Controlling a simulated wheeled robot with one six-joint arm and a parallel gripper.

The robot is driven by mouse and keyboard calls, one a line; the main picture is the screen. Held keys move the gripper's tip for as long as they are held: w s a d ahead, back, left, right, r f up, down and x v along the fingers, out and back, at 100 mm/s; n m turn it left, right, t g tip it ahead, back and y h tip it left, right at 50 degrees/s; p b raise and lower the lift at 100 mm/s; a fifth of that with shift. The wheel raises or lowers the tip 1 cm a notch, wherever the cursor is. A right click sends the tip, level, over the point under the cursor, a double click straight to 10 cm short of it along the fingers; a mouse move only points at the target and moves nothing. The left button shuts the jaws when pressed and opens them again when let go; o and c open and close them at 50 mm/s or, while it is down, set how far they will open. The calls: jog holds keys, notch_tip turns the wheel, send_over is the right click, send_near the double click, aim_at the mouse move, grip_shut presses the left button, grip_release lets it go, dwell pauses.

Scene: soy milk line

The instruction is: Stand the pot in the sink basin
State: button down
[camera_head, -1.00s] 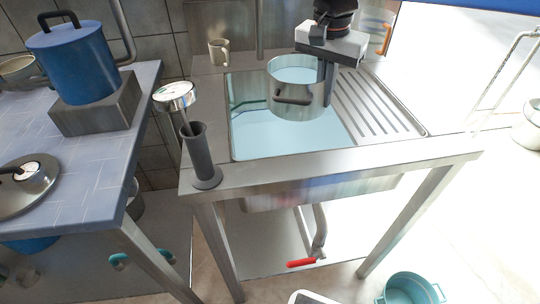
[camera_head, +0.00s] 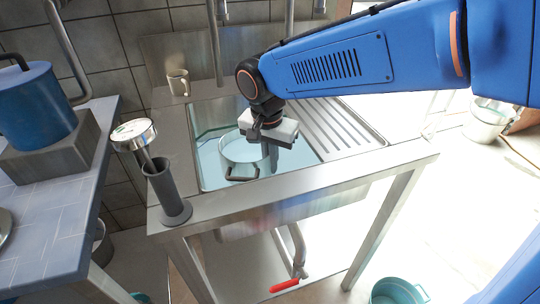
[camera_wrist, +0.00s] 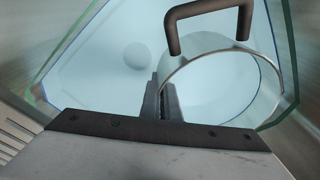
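The pot (camera_head: 240,150) is a steel pot with a dark loop handle, seen inside the sink basin (camera_head: 211,172) in the head view. It looks upright and sits low in the basin; I cannot tell whether its base touches the floor. My gripper (camera_head: 270,172) points down at the pot's right side. In the wrist view my gripper (camera_wrist: 164,90) has its fingers close together on the rim of the pot (camera_wrist: 215,85), whose handle is at the top. The basin's pale floor (camera_wrist: 115,85) shows beside it.
A ribbed drainboard (camera_head: 338,122) lies right of the basin. A mug (camera_head: 178,82) stands at the back left. A grey holder (camera_head: 166,190) with a round-headed tool (camera_head: 133,134) stands at the front left corner. A blue pot (camera_head: 36,105) stands on the left table.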

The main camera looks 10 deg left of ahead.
jog(key=shift+f, duration=1.9)
jog(key=c, duration=2.5)
grip_release()
jog(key=shift+f, duration=0.2)
jog(key=o, duration=0.5)
jog(key=shift+r, duration=0.15)
jog(key=r, duration=0.3)
jog(key=s+r, duration=0.1)
jog(key=r, duration=0.7)
jog(key=shift+s+a+r, duration=0.1)
jog(key=shift+s+a, duration=0.05)
jog(key=shift+s+r, duration=0.1)
jog(key=shift+r, duration=0.3)
